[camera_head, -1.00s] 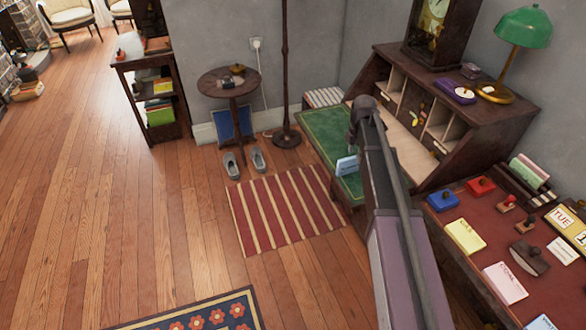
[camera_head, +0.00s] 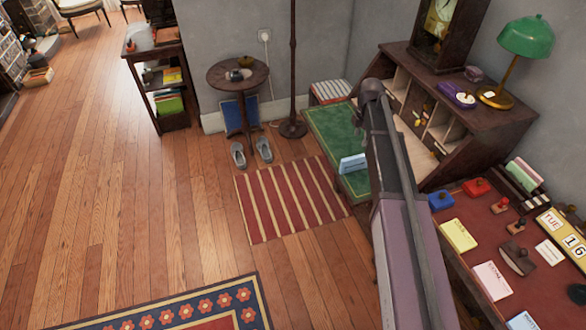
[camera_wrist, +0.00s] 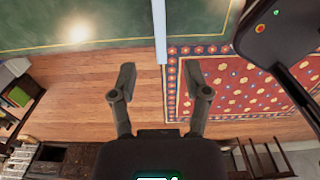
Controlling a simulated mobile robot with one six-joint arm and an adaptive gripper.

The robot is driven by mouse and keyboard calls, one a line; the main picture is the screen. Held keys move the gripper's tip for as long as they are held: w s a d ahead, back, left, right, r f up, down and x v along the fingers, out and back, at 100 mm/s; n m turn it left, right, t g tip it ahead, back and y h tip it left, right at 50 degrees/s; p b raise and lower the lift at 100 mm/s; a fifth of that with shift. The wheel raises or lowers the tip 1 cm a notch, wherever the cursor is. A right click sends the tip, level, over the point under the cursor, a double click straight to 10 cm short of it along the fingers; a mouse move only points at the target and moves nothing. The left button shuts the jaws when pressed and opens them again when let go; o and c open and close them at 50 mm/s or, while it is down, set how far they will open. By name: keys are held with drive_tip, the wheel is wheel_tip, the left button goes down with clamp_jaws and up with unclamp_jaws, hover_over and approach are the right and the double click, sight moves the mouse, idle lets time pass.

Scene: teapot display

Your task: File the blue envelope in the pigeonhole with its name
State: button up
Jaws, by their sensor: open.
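The pale blue envelope (camera_head: 352,163) stands on edge at the front edge of the desk's green writing surface (camera_head: 330,125). In the wrist view a thin pale blue strip (camera_wrist: 160,30), apparently the envelope edge-on, reaches past the green edge. My gripper (camera_wrist: 161,80) is open and empty, its fingers either side of the strip's line but short of its end.
A clock (camera_head: 438,28) and green lamp (camera_head: 525,38) stand on top of the desk. A red-topped table (camera_head: 465,275) with stamps, cards and a calendar lies at right. A round side table (camera_head: 238,75) and floor pole stand left.

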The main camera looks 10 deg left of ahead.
drive_tip(key=s+a+m, duration=0.3)
drive_tip(key=s+a, duration=1.6)
drive_tip(key=s, duration=0.2)
drive_tip(key=shift+s+a, duration=0.15)
drive_tip(key=shift+a, duration=0.1)
drive_tip(key=shift+d, duration=0.1)
idle(0.8)
drive_tip(key=s+d+m, duration=0.2)
drive_tip(key=d+m, duration=0.8)
drive_tip(key=d, duration=0.5)
drive_tip(key=s+d+m, duration=0.2)
drive_tip(key=d+m, duration=0.9)
drive_tip(key=d, duration=0.3)
drive_tip(key=shift+s+d, duration=0.25)
drive_tip(key=shift+d, duration=0.15)
